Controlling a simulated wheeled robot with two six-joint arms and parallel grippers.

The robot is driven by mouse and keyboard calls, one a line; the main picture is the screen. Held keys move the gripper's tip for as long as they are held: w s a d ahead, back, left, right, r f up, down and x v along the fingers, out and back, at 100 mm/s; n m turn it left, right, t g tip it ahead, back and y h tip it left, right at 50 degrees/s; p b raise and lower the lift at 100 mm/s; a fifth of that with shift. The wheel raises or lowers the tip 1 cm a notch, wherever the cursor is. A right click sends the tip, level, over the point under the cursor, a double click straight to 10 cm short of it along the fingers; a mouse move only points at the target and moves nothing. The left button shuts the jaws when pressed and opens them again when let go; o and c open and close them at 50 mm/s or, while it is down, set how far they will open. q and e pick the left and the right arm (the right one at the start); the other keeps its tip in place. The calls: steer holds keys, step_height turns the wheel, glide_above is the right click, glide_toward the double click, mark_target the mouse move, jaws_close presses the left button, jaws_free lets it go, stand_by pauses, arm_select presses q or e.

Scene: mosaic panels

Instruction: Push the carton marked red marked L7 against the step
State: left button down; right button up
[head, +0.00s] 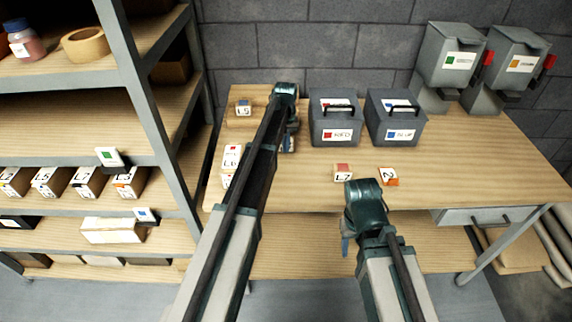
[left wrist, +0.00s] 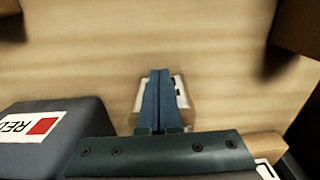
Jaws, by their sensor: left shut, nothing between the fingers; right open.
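The carton marked red with L7 (head: 343,174) stands on the table near its front edge, in the head view. A low wooden block that looks like the step (head: 262,96) is at the back left, partly hidden by my left arm. My left gripper (head: 289,143) is shut and empty, low over the table left of the L7 carton and apart from it. In the left wrist view its fingers (left wrist: 160,80) point down at a small carton with a white label (left wrist: 180,92), mostly hidden. My right gripper (head: 346,246) is open in front of the table edge, below the L7 carton.
An orange-marked carton (head: 388,177) lies just right of L7. A blue-marked carton (head: 243,108) is by the step and white-labelled cartons (head: 231,160) are at the left. Two grey boxes, RED (head: 335,125) and BLUE (head: 397,125), stand behind.

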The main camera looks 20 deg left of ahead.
arm_select(q)
steer(key=shift+w+a, duration=0.25)
steer(key=shift+w, duration=0.65)
steer(key=shift+s, duration=0.1)
steer(key=shift+s, duration=0.15)
steer(key=shift+s+d, duration=0.25)
steer(key=shift+s, duration=0.4)
steer(key=shift+s+d, duration=0.2)
steer(key=shift+s, duration=0.45)
steer(key=shift+r, duration=0.1)
step_height(320, 180, up, 9)
steer(key=p, duration=0.9)
